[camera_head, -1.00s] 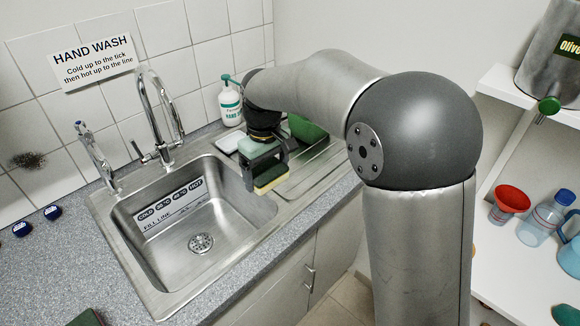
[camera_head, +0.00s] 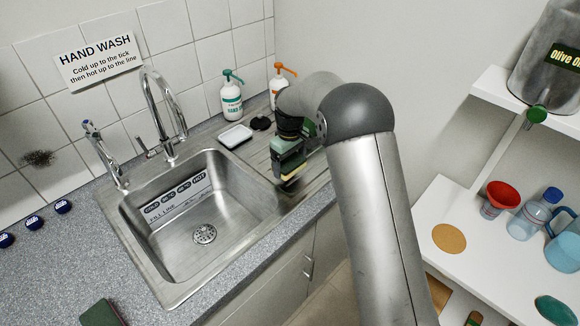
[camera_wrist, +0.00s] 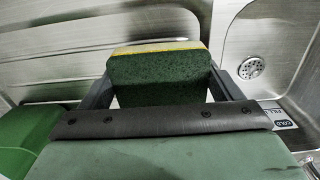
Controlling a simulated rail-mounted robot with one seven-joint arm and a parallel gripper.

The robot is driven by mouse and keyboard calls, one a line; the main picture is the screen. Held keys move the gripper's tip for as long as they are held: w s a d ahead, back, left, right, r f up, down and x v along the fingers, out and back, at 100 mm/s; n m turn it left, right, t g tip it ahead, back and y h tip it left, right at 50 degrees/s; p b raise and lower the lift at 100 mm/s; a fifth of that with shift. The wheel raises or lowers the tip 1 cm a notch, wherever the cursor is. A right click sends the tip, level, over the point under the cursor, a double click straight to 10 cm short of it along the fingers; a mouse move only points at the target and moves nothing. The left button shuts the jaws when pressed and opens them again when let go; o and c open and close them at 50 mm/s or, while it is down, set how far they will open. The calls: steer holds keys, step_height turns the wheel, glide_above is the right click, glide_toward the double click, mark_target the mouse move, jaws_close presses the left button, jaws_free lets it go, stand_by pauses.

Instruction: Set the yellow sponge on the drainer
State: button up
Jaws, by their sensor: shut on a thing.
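My gripper (camera_head: 286,172) is shut on the yellow sponge (camera_head: 291,171), low over the drainer (camera_head: 255,157), the ridged steel to the right of the sink. In the wrist view the sponge (camera_wrist: 157,78) sits between both fingers, its dark green scouring face towards the camera and a thin yellow strip along the top. The ridged drainer (camera_wrist: 75,40) shows behind it. I cannot tell whether the sponge touches the steel. My arm hides the drainer's right part.
The sink basin (camera_head: 205,215) lies just left of my gripper. A white dish (camera_head: 235,136), a green-topped bottle (camera_head: 231,98) and an orange-topped bottle (camera_head: 281,80) stand behind. A green object (camera_wrist: 27,135) is left of the gripper in the wrist view.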

mark_target(290, 169)
steer(key=shift+f, duration=1.6)
steer(key=shift+f, duration=0.1)
steer(key=shift+f, duration=0.15)
steer(key=o, duration=0.7)
steer(key=shift+c, duration=0.2)
steer(key=shift+r+p, duration=0.35)
steer(key=shift+r, duration=0.05)
step_height(290, 169, up, 12)
steer(key=shift+d+f+b, duration=0.1)
steer(key=shift+b, duration=1.1)
